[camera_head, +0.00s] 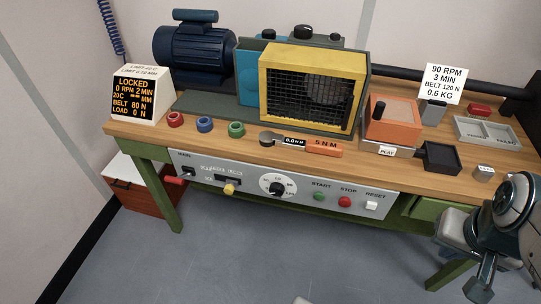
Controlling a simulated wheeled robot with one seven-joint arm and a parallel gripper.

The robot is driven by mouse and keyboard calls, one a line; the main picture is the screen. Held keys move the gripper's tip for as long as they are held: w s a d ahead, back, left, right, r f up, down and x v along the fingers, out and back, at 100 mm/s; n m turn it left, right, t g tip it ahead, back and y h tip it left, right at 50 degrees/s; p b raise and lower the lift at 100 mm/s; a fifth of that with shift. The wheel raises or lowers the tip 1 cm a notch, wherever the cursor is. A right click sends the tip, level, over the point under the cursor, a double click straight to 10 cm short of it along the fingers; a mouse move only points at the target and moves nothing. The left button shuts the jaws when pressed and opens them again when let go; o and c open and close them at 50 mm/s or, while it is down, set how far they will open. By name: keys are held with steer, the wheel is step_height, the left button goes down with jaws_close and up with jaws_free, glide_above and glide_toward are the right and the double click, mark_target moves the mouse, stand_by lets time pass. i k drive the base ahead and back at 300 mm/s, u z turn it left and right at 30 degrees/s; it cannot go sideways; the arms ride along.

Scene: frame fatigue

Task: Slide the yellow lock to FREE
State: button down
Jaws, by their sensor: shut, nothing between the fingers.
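The yellow lock (230,189) is a small yellow knob on the grey front panel (290,196), below a dark slot (228,179) and left of the round dial. The small lettering by the slot is too blurred to read surely. The display (133,97) at the back left reads LOCKED in orange. My gripper (480,291) is at the bottom right, pointing down in front of the bench, far to the right of the lock. It is shut and empty, touching nothing that I can see.
The panel also has a MAIN switch (187,171), a dial (277,185), green START (318,196), red STOP (345,201) and white RESET (371,205) buttons. A red handle (174,181) juts out at the left. The floor (270,258) before the panel is clear.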

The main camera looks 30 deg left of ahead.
mark_target(229, 189)
steer(key=u, duration=1.35)
